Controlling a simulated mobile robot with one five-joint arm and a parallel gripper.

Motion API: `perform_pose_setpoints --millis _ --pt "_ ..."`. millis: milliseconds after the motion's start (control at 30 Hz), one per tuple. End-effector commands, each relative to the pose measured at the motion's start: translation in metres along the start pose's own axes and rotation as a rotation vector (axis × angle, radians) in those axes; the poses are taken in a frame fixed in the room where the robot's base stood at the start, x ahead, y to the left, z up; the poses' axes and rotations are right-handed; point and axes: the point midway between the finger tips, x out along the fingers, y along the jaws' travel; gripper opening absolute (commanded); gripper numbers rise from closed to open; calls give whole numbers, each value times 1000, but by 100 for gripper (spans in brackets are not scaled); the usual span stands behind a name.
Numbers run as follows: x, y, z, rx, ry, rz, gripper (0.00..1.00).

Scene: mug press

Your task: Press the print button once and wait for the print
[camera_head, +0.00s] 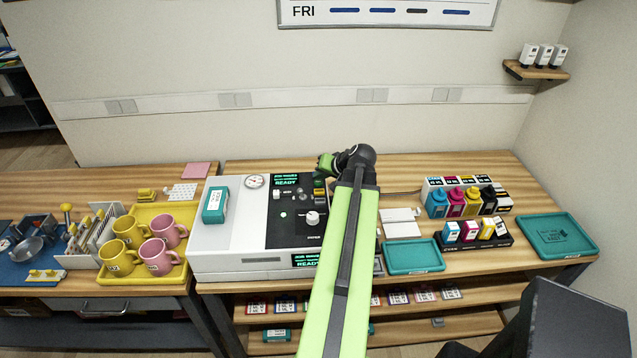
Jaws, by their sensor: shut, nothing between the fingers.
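The mug press (235,235) is a white machine with a black control panel (283,235) on its right half. The panel carries a screen reading READY (287,181), a small lit green round light or button (283,214) and a pale knob (312,218). A second READY screen (305,259) is on its front face. I cannot read which control is the print button. My green arm crosses the panel's right side and hides part of it. My gripper (323,168) is shut and empty near the panel's back right corner; its tips are small, and contact cannot be told.
A yellow tray (180,276) with several yellow and pink mugs stands left of the press. A round gauge (254,181) and a teal box (215,205) are on the press. Right are teal trays (412,257) and ink bottles (455,200).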

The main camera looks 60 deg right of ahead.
Motion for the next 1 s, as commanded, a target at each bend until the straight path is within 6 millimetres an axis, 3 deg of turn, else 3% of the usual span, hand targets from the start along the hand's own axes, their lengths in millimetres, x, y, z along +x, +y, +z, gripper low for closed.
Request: perform_pose_setpoints --millis 1000 --pt "7 5 6 -1 0 0 0"
